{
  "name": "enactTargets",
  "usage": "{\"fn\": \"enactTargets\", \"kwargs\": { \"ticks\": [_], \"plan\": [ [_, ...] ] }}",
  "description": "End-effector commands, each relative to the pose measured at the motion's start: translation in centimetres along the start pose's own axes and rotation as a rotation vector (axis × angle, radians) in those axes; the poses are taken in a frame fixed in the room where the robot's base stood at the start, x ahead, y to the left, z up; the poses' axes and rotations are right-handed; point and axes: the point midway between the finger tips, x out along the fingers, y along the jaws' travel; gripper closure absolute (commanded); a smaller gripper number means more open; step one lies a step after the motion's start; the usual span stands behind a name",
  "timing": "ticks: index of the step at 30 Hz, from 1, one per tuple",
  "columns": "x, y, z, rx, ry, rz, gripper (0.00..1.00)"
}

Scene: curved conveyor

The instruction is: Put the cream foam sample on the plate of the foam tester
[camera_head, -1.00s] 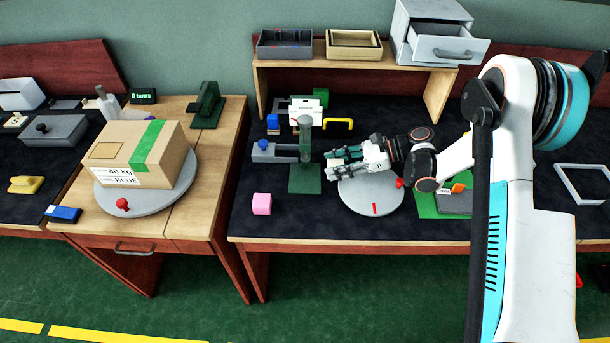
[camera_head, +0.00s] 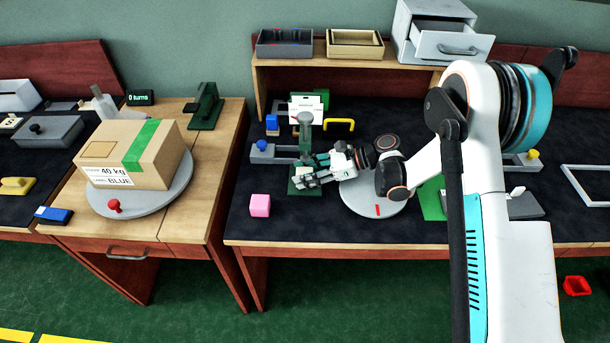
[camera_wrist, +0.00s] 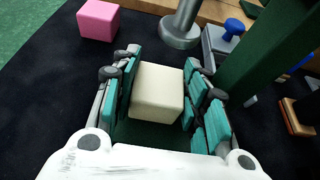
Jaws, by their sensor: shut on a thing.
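The cream foam sample (camera_wrist: 157,92) is a cream block between the two teal-padded fingers of my gripper (camera_wrist: 160,88) in the wrist view. My gripper is shut on it. In the head view my gripper (camera_head: 305,177) is at the foot of the dark green foam tester (camera_head: 306,148), which has a grey round press head (camera_head: 304,119) on top. The wrist view shows a grey round disc (camera_wrist: 180,30) just beyond the sample and the green tester body (camera_wrist: 262,62) to the right. Dark green shows under the sample; whether they touch I cannot tell.
A pink cube (camera_head: 260,205) lies left of the tester and also shows in the wrist view (camera_wrist: 99,20). A grey round turntable (camera_head: 372,199) is under my wrist. A grey block with a blue knob (camera_head: 262,148) stands left of the tester.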

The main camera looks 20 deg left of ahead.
Motion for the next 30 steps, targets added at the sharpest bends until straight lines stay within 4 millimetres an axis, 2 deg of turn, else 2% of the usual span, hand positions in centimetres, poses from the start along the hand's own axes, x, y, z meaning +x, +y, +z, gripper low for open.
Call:
{"fn": "enactTargets", "kwargs": {
  "ticks": [7, 8, 9, 20, 23, 30],
  "plan": [
    [0.0, 0.0, -0.1, 0.000, 0.000, 0.000, 0.69],
    [0.0, 0.0, -0.1, 0.000, 0.000, 0.000, 0.55],
    [0.0, 0.0, -0.1, 0.000, 0.000, 0.000, 0.51],
    [-0.1, 0.0, 0.1, 0.000, 0.000, 0.000, 0.51],
    [-1.1, 0.0, 0.2, 0.001, 0.000, -0.001, 0.51],
    [-5.8, -0.1, 0.4, 0.002, 0.000, -0.003, 0.51]
  ]
}}
